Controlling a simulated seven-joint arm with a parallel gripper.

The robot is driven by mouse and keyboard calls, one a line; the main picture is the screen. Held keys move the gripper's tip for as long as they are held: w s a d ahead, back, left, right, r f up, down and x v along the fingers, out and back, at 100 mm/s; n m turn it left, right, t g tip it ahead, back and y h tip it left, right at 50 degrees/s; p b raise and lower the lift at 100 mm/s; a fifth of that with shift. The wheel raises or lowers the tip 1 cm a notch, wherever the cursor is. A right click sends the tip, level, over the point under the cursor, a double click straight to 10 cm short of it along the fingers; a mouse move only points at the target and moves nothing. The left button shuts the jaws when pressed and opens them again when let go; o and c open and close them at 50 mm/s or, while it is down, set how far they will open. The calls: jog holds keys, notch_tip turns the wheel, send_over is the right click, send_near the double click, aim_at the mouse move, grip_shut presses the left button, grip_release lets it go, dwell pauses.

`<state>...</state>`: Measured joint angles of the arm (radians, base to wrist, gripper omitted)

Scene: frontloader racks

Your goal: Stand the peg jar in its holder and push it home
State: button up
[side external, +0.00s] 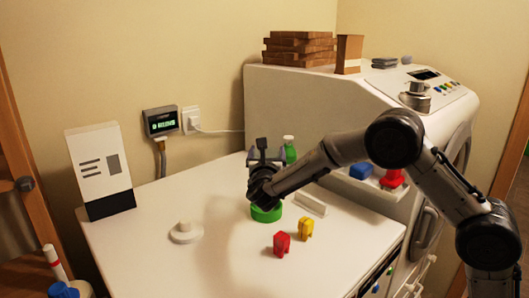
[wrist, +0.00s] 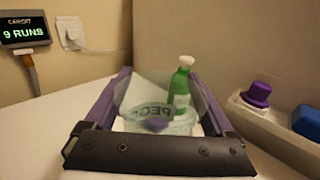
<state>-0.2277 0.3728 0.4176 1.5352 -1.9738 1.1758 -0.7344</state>
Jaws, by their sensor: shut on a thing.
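My gripper (wrist: 157,76) is shut on the clear peg jar (wrist: 152,112), which sits between its two purple fingers in the wrist view. The jar has a pale label with "PEG" readable, and a small purple thing shows at it. In the side view my gripper (side external: 264,180) is over the white top, and the jar is mostly hidden by it. A round green piece (side external: 267,214) shows directly below the gripper at the worktop. I cannot tell whether it is the holder or part of the jar, nor whether the jar is seated.
A green bottle (wrist: 180,92) with a white cap stands just behind the jar. A flat white disc with a knob (side external: 186,233), a red clip (side external: 282,244) and a yellow clip (side external: 306,229) lie nearby. A white tray (wrist: 262,120) and the washer body (side external: 285,105) bound the right and back.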

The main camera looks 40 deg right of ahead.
jog(key=shift+f, duration=2.9)
jog(key=shift+f, duration=2.25)
jog(key=o, duration=1.2)
jog(key=shift+c, duration=0.2)
jog(key=shift+a, duration=0.1)
jog(key=v, duration=1.3)
jog(key=shift+s+a+r, duration=0.1)
jog(key=shift+s+a, duration=0.1)
jog(key=shift+s, duration=0.1)
